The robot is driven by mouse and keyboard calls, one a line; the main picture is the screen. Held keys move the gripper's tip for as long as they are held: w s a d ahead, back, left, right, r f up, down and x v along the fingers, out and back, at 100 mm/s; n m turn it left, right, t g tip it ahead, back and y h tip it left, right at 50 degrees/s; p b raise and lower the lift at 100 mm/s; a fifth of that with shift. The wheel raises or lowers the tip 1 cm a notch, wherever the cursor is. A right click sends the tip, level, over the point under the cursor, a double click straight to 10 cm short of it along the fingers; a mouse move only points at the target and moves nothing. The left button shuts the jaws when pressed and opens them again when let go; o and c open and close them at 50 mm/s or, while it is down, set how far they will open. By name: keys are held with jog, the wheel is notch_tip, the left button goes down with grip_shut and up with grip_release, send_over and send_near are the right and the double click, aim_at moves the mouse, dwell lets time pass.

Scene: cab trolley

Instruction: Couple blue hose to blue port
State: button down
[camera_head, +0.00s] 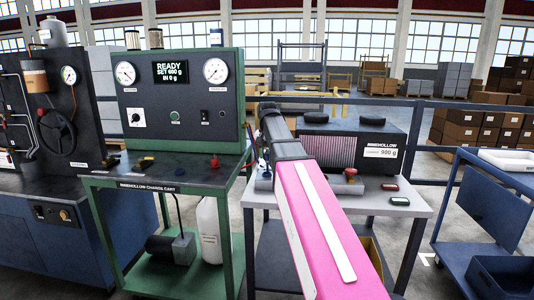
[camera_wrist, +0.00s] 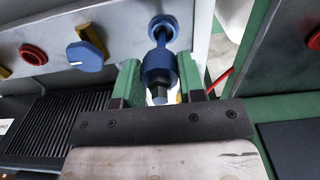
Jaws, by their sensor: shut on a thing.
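In the wrist view, my gripper (camera_wrist: 159,75) has its two green fingers on either side of a blue hose coupling (camera_wrist: 158,66). It is shut on the coupling, which has a dark hex end toward the palm. The blue port (camera_wrist: 163,23) is a round blue ring on the grey panel, straight ahead of the coupling. A narrower blue piece spans between ring and coupling; I cannot tell whether they are seated together. In the head view, my pink arm hides the gripper, the coupling and the port.
Left of the blue port in the wrist view are a blue knob with a yellow handle (camera_wrist: 85,54) and a red ring fitting (camera_wrist: 33,54). The head view shows the green charge cart (camera_head: 150,182), a grey box marked 900 g (camera_head: 378,150) and a blue trolley (camera_head: 490,195).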

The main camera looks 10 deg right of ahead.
jog(key=shift+w+r, duration=0.25)
jog(key=shift+w, duration=0.3)
jog(key=shift+f, duration=0.2)
jog(key=shift+f, duration=2.7)
jog(key=shift+f, duration=0.55)
jog(key=c, duration=0.6)
grip_release()
jog(key=shift+c, duration=0.2)
jog(key=shift+r, duration=0.1)
notch_tip(320, 180, up, 11)
jog(key=shift+f, duration=0.15)
